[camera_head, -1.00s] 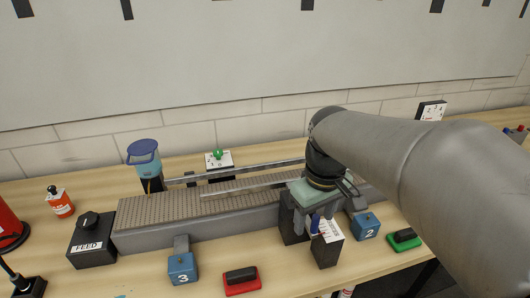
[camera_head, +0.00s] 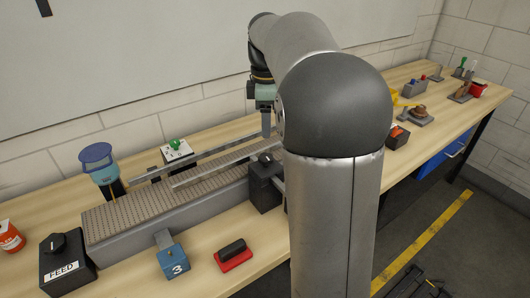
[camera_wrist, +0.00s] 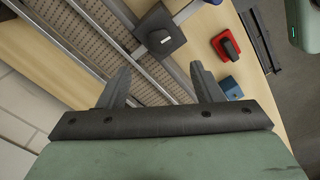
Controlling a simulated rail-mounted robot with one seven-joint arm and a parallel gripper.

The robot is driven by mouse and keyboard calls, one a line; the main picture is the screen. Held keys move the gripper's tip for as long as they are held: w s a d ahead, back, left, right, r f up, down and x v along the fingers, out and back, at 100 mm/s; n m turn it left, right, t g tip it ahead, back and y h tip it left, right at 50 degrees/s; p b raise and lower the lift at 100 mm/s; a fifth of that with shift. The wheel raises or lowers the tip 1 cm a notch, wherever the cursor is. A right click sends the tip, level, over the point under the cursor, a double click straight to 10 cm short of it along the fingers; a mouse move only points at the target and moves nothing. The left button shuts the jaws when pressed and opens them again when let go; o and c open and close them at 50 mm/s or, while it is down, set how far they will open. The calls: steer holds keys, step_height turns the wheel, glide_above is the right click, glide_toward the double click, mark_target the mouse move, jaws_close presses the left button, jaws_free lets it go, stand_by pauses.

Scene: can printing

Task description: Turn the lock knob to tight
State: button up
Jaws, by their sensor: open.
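A black block with a dark knob on top (camera_head: 265,158) stands at the near side of the conveyor (camera_head: 140,208), left of my arm. It looks like the block with a black knob (camera_wrist: 158,38) at the top centre of the wrist view. I cannot read a lock or tight mark on it. My gripper (camera_head: 266,132) hangs above and behind this block, partly hidden by my arm. In the wrist view my gripper (camera_wrist: 160,80) has its two fingers wide apart with nothing between them. The knob lies beyond the fingertips, apart from them.
A black FEED box (camera_head: 66,262) with a knob stands front left. Metal rails (camera_head: 205,160) run along the belt. A blue block marked 3 (camera_head: 172,262) and a red-based black block (camera_head: 233,254) stand in front.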

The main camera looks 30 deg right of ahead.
mark_target(266, 156)
step_height(266, 156, down, 11)
steer(key=shift+a+r+p, duration=0.1)
steer(key=shift+r+p, duration=0.1)
steer(key=shift+p, duration=0.1)
steer(key=c, duration=1)
